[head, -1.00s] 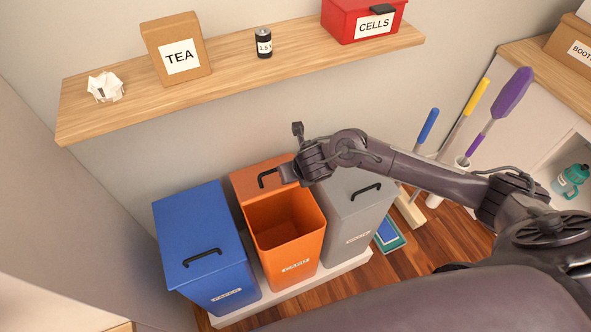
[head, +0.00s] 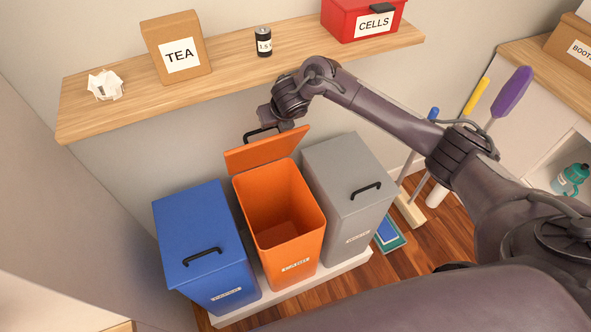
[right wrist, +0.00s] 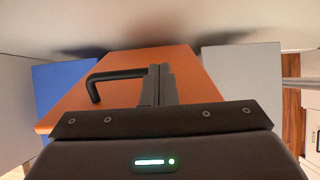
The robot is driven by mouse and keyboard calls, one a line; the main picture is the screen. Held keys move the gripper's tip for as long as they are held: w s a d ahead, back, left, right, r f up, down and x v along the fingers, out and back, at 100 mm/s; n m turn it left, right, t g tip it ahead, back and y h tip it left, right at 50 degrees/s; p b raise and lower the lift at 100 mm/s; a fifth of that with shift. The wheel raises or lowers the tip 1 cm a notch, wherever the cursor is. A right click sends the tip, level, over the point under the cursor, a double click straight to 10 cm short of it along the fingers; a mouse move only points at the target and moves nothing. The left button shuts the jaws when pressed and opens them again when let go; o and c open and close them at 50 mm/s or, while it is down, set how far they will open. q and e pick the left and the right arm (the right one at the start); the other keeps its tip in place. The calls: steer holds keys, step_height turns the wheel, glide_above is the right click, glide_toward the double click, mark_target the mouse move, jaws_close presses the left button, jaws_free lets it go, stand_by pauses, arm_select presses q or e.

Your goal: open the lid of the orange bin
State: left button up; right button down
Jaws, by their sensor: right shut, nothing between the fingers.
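The orange bin (head: 290,255) stands between two other bins, its mouth uncovered and its inside visible in the head view. Its orange lid (head: 262,152) is raised at the back, tilted steeply towards the wall. The black lid handle (head: 258,133) sticks out behind the lid's upper edge. My right gripper (head: 285,126) is at that upper edge, just right of the handle. In the right wrist view, the gripper (right wrist: 160,80) is shut and empty over the lid (right wrist: 185,70), with the handle (right wrist: 98,88) beside the fingers at left. My left gripper is not in view.
A blue bin (head: 195,230) stands at left and a grey bin (head: 345,165) at right, both with lids down. A wooden shelf (head: 225,85) above the bins holds a tea box (head: 178,55), a battery (head: 263,42) and a red box (head: 345,20). Brooms stand at right.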

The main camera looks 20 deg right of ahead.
steer(key=shift+s+f, duration=0.15)
steer(key=shift+f, duration=0.1)
